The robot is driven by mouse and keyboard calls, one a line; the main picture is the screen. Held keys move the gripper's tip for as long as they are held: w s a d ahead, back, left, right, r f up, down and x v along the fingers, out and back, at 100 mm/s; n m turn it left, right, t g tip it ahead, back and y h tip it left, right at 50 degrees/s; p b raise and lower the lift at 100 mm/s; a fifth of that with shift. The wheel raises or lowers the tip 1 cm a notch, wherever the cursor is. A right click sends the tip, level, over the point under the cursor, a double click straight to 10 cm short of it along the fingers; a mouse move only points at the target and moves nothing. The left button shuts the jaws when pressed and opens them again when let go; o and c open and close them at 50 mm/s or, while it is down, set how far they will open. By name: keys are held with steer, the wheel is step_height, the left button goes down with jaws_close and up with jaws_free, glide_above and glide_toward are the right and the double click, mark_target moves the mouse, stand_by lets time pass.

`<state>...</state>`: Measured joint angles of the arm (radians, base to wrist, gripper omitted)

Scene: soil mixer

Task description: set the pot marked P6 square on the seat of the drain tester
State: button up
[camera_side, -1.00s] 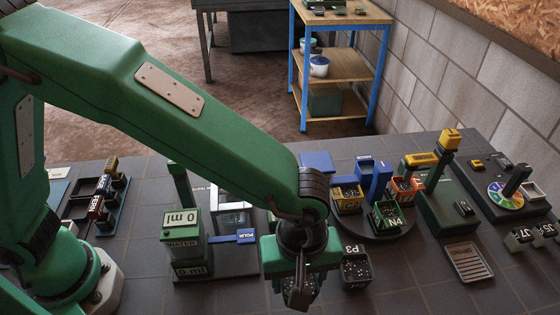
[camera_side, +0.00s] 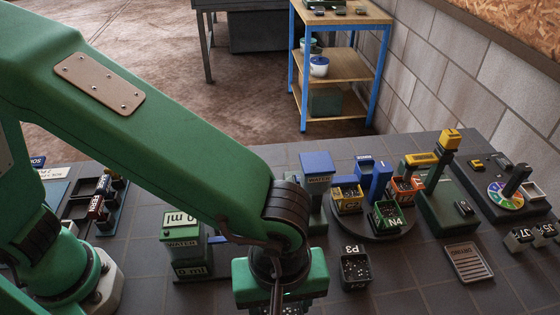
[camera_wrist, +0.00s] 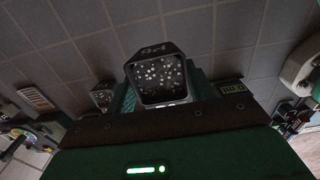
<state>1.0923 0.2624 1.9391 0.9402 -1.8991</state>
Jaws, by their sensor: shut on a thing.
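My gripper (camera_wrist: 163,95) is shut on a dark square pot (camera_wrist: 160,78) filled with dark, white-flecked soil. Its rim label reads upside down in the wrist view, apparently P6. In the side view my gripper (camera_side: 280,288) is at the bottom edge, and the pot is mostly hidden or cut off there. A green unit marked WATER and 0 ml (camera_side: 183,243), left of my gripper, looks like the drain tester. My arm covers its right part, and I cannot make out its seat.
Pot P3 (camera_side: 355,271) stands on the table right of my gripper. Behind it are a blue WATER block (camera_side: 317,168) and a round stand with several coloured pots, including N4 (camera_side: 388,215). A slatted plate (camera_side: 469,262) lies farther right.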

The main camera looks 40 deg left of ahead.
steer(key=shift+w+a+r, duration=0.3)
steer(key=shift+w+a, duration=0.1)
steer(key=shift+a, duration=0.1)
steer(key=w+a+r, duration=0.3)
steer(key=a+r, duration=0.1)
steer(key=a, duration=0.4)
steer(key=w+a+r, duration=0.3)
steer(key=a+r, duration=0.1)
steer(key=a, duration=0.5)
steer(key=w+a+f, duration=0.7)
steer(key=w, duration=0.1)
steer(key=shift+w+f, duration=0.3)
steer(key=shift+f, duration=2)
steer(key=shift+f, duration=0.1)
